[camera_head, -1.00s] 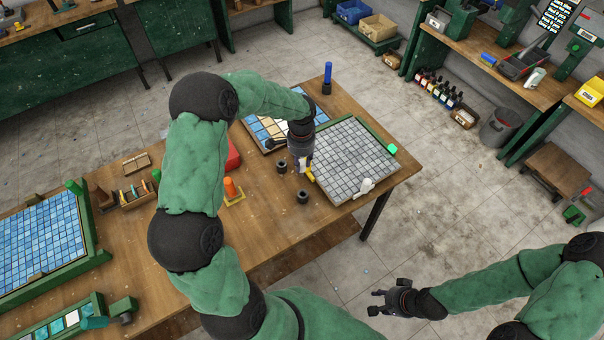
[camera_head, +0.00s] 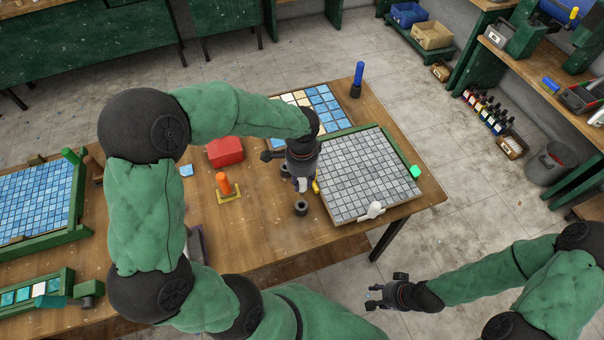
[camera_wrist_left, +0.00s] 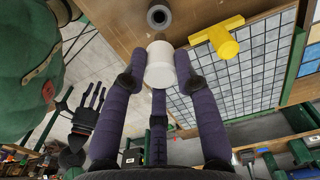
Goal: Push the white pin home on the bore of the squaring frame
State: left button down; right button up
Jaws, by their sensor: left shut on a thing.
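My left gripper (camera_head: 301,182) is shut on the white pin (camera_wrist_left: 160,65), a short white cylinder between its fingers in the left wrist view. In the head view the gripper hangs just left of the squaring frame (camera_head: 332,137), which has green edges and holds grey tiles. A dark round collar with a hole (camera_wrist_left: 158,16) lies beyond the pin in the wrist view, apart from it in the picture. Which bore is the frame's, I cannot tell. A yellow T-shaped piece (camera_wrist_left: 216,38) sits at the frame edge. My right gripper (camera_head: 378,297) is open and empty, off the table.
A dark collar (camera_head: 301,207) stands on the table below the gripper. A white piece (camera_head: 372,210) is at the frame's near edge and a green one (camera_head: 415,172) at its right. An orange pin (camera_head: 223,184), red box (camera_head: 225,152) and blue pin (camera_head: 358,75) stand nearby.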

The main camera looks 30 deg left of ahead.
aim_at(301, 190)
pick_arm(q)
jog(key=shift+s+a+r, duration=0.1)
jog(key=shift+s, duration=0.05)
jog(key=shift+f+b, duration=1.95)
jog(key=shift+f, duration=0.9)
jog(key=shift+f+b, duration=2)
jog(key=shift+f, duration=0.7)
jog(key=c, duration=0.9)
grip_release()
jog(key=shift+r, duration=0.1)
notch_tip(301, 190, up, 12)
jog(key=shift+f, duration=0.1)
